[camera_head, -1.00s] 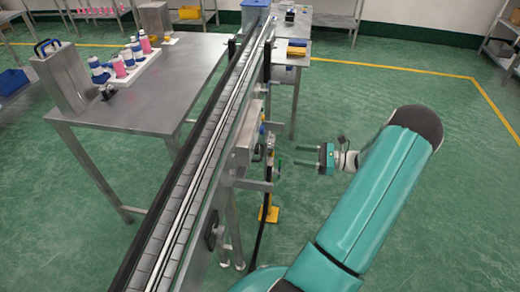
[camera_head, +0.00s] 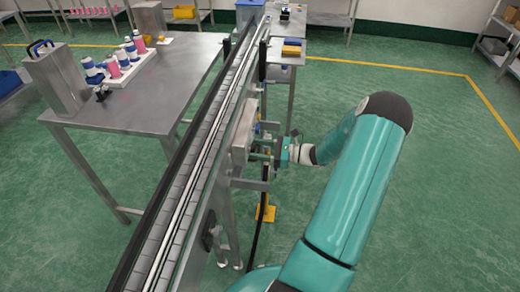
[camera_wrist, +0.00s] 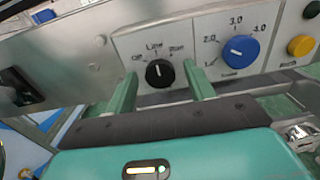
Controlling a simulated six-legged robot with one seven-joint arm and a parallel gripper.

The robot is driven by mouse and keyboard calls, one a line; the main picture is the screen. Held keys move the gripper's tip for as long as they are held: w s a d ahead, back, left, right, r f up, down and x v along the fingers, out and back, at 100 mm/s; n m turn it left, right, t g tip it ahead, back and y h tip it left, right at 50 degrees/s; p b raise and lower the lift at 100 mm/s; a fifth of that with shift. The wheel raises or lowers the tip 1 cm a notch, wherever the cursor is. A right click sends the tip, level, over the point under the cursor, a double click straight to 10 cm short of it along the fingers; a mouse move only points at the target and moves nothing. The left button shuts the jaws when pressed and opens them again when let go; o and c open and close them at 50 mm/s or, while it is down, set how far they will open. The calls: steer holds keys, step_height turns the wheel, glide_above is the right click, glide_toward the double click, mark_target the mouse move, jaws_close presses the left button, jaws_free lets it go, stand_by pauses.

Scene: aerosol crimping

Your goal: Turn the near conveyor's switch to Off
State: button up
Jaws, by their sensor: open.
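The near conveyor (camera_head: 188,205) runs from the bottom of the head view up to the back. Its control box (camera_head: 243,140) sits on its right side. In the wrist view the switch is a black knob (camera_wrist: 159,72) with labels "Off", "Line" and a third word above it. Its white mark tilts up, close to the "Line" label. My gripper (camera_wrist: 160,93) is open, with one green finger on each side of the black knob. I cannot tell whether the fingers touch it. In the head view my gripper (camera_head: 262,153) reaches the box from the right.
A blue dial (camera_wrist: 240,51) with numbers and a yellow button (camera_wrist: 300,45) are right of the black knob. A black part (camera_wrist: 18,88) sits at the panel's left. A steel table (camera_head: 150,100) with bottles stands left of the conveyor. The green floor on the right is clear.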

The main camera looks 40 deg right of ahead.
steer(key=shift+c, duration=0.2)
steer(key=c, duration=0.9)
steer(key=shift+c, duration=0.2)
steer(key=shift+n, duration=0.4)
steer(key=n, duration=0.4)
steer(key=shift+n, duration=2.5)
steer(key=o, duration=1)
